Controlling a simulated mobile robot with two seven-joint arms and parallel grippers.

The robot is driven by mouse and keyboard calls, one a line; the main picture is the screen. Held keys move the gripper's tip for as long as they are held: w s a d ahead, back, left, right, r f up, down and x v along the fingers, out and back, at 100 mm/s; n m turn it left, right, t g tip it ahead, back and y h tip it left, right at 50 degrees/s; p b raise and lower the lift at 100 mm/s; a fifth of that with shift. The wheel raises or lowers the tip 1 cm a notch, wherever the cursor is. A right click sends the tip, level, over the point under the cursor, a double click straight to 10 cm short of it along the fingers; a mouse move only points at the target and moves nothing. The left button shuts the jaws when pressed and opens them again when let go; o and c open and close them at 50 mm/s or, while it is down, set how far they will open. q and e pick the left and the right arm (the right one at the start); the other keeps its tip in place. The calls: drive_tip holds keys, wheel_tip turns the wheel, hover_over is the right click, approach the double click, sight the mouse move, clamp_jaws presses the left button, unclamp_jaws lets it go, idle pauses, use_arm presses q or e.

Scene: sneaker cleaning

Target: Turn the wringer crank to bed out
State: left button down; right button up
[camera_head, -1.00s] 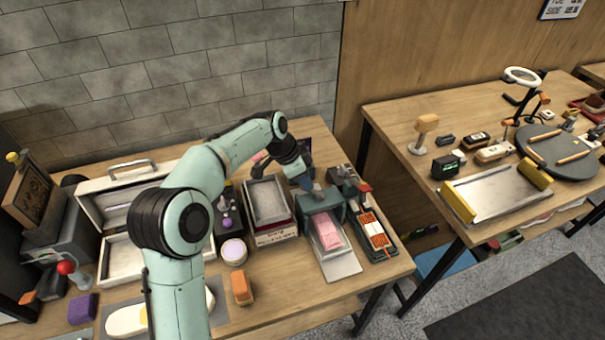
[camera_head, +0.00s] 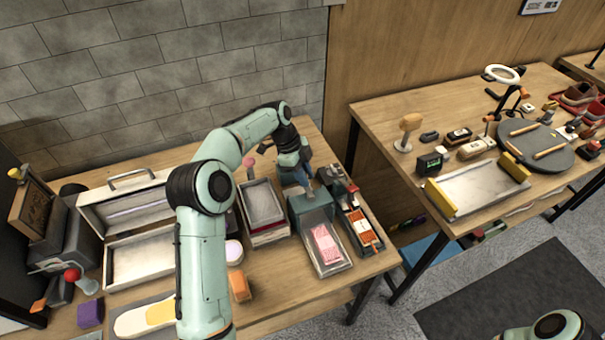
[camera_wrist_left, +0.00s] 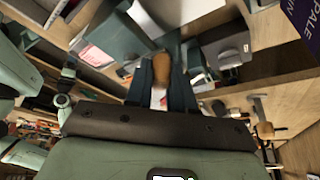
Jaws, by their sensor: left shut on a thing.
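The wringer (camera_head: 308,212) is a teal box near the right end of the left table. Its grey bed (camera_head: 333,266) sticks out at the front with a pink cloth (camera_head: 325,243) lying on it. My left gripper (camera_head: 304,184) is over the back of the wringer. In the left wrist view the gripper (camera_wrist_left: 160,90) is shut around a brown crank handle (camera_wrist_left: 160,66), which shows between the two dark fingers. The crank's arm is mostly hidden by the gripper. My right gripper is out of view; only part of my right arm shows at the lower right.
A grey tray (camera_head: 262,203) stands left of the wringer. An orange-and-white item (camera_head: 361,229) lies close on its right. An open white case (camera_head: 140,258) and an orange block (camera_head: 239,286) are further left. A second table (camera_head: 420,200) stands right, past a gap.

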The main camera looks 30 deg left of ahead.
use_arm(q)
drive_tip(key=shift+w+r, duration=0.1)
drive_tip(key=shift+r, duration=0.05)
idle(0.3)
drive_tip(key=c, duration=1)
unclamp_jaws()
drive_tip(key=shift+v, duration=6.6)
drive_tip(key=shift+d, duration=0.1)
